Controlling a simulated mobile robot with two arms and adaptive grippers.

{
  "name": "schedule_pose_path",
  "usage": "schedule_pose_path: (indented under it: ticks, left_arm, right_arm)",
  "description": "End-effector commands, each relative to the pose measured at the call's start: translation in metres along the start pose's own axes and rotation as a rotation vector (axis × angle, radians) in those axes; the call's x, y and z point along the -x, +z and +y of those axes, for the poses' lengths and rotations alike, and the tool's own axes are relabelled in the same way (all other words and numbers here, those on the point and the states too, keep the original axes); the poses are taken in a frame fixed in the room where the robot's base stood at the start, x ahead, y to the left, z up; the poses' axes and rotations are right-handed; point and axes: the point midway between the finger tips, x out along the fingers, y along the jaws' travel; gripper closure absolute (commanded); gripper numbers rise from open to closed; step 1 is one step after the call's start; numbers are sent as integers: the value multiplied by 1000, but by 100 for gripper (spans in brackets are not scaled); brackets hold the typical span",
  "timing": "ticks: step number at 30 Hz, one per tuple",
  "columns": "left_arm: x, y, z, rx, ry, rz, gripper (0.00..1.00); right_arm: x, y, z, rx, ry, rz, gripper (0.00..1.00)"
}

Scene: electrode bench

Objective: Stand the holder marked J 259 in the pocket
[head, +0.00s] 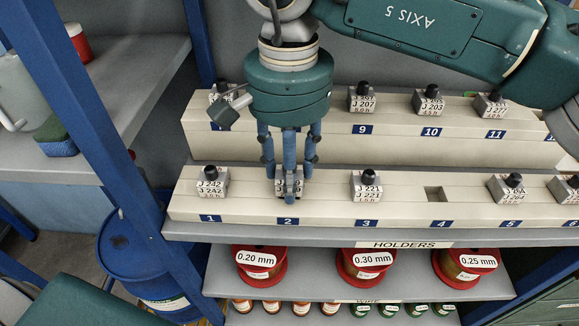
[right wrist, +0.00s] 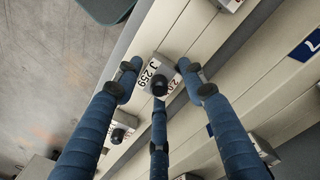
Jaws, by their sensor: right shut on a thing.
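The holder marked J 259 (right wrist: 148,80) is a grey block with a black knob, seen between my right gripper's blue fingers in the right wrist view. My right gripper (head: 289,197) points down at place 2 of the front rail in the head view, shut on this holder (head: 298,187), whose marking is mostly hidden there by the fingers. I cannot tell whether the holder sits in the rail or just above it. An empty square pocket (head: 435,194) shows at place 4 of the front rail (head: 400,208). My left gripper is not in view.
Holders J 242 (head: 211,188) and J 221 (head: 368,190) stand at places 1 and 3, either side of my gripper. More holders stand at the right and on the rear rail (head: 395,140). Place 8 behind my gripper is hidden. Wire spools (head: 275,275) sit on the lower shelf.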

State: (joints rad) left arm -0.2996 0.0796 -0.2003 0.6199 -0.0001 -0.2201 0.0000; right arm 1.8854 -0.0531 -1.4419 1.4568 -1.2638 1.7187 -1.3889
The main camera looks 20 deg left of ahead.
Motion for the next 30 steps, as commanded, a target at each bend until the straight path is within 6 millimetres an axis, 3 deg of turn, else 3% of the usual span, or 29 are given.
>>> schedule_pose_path:
  ticks: [17, 18, 20, 21, 30]
  left_arm:
    - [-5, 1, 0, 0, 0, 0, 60]
    - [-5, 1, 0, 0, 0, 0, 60]
    - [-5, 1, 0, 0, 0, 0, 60]
    - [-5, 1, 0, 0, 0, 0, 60]
    - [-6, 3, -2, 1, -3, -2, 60]
  right_arm:
    - [-7, 0, 0, 0, -1, 0, 97]
    - [-7, 0, 0, 0, -1, 0, 54]
    - [-7, 0, 0, 0, -1, 0, 42]
    - [-7, 0, 0, 0, -1, 0, 38]
    - [-6, 0, 0, 0, 0, 0, 38]
